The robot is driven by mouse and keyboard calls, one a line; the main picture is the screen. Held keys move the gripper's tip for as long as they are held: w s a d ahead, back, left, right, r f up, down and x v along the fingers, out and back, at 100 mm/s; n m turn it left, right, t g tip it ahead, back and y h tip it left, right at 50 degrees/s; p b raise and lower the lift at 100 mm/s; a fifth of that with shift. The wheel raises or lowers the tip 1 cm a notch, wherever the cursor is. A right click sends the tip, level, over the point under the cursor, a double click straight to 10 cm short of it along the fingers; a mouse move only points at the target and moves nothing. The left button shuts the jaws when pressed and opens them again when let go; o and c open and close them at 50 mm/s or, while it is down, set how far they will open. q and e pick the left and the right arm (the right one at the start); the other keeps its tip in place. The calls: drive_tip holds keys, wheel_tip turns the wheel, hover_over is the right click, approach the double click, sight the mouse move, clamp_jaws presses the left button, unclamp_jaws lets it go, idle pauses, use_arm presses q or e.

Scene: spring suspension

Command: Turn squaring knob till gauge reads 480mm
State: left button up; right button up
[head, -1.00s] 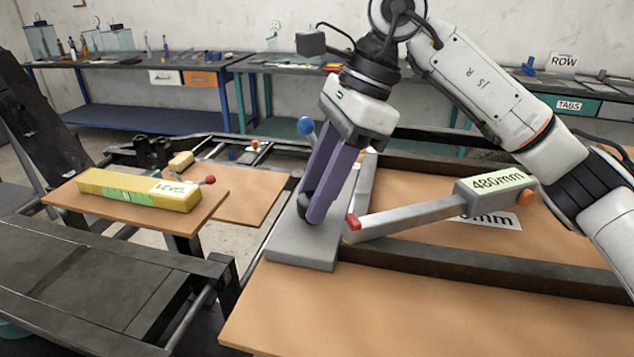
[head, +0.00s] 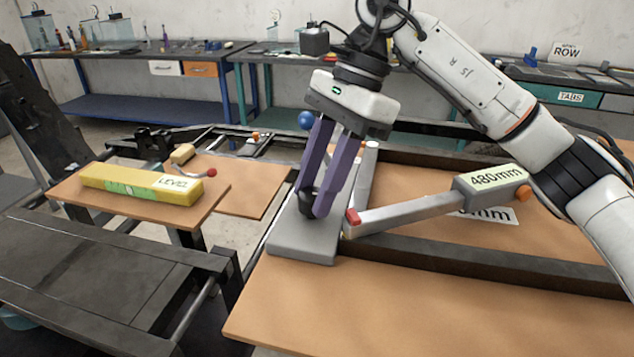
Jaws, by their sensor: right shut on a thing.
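The gauge (head: 492,180) is a grey bar with a box whose label reads 480mm; a red tip sits at its near left end. My right gripper (head: 318,208) has purple fingers pointing down and is shut on a dark round knob (head: 308,203) on a grey block (head: 303,247). The fingers hide part of the knob, and no writing on it shows. My left gripper is not in view.
A dark frame (head: 480,262) lies on the wooden table (head: 400,315) around the gauge. A blue ball handle (head: 306,120) stands behind the fingers. A yellow level (head: 140,185) lies on a board at left. The table's front is clear.

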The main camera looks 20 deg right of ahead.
drive_tip(key=o, duration=1)
drive_tip(key=shift+o, duration=0.2)
drive_tip(key=v, duration=1)
drive_tip(key=shift+r, duration=0.15)
